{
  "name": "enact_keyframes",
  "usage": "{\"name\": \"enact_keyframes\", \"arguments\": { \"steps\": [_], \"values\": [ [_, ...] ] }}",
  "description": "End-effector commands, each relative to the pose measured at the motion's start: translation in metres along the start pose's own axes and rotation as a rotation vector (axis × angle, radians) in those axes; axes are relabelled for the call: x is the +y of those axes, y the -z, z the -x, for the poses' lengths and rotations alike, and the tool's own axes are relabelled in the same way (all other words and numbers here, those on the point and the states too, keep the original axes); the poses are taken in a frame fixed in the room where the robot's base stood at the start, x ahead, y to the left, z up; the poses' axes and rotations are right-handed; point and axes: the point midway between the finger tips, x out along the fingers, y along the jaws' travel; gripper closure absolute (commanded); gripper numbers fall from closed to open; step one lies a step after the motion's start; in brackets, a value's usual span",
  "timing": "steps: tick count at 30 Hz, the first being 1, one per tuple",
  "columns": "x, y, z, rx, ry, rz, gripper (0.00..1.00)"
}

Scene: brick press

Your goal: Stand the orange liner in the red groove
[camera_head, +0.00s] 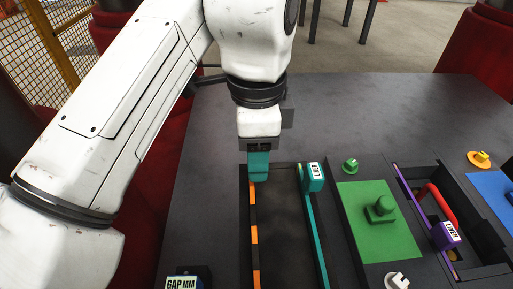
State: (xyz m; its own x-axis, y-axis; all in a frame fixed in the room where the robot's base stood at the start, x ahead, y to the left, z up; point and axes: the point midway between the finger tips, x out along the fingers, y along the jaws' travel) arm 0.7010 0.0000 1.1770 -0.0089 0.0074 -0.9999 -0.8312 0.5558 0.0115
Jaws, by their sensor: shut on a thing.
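My gripper (259,178) points down at the far left corner of the long dark mould in the middle of the table. Its teal lower end is shut at the top of the orange liner (254,236). The liner shows as a thin strip of orange and dark bands along the mould's left side, running toward me. The exact grip is too small to make out. I cannot tell whether the strip is seated or raised. No red groove can be made out; the floor of the slot under the strip is hidden.
A teal liner (317,235) with a labelled block lies along the mould's right side. A green plate (378,228) with a knob is right of it. Farther right is a purple liner (445,234) by a red handle (438,202). A gap gauge (183,282) sits front left. The table's back is clear.

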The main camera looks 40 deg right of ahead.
Motion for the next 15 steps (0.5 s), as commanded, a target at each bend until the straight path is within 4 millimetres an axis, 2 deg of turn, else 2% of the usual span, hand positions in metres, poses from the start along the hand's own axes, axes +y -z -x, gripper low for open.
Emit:
{"name": "enact_keyframes", "arguments": {
  "steps": [15],
  "values": [
    [0.0, 0.0, -0.024, 0.0, -0.001, 0.001, 1.0]
  ]
}}
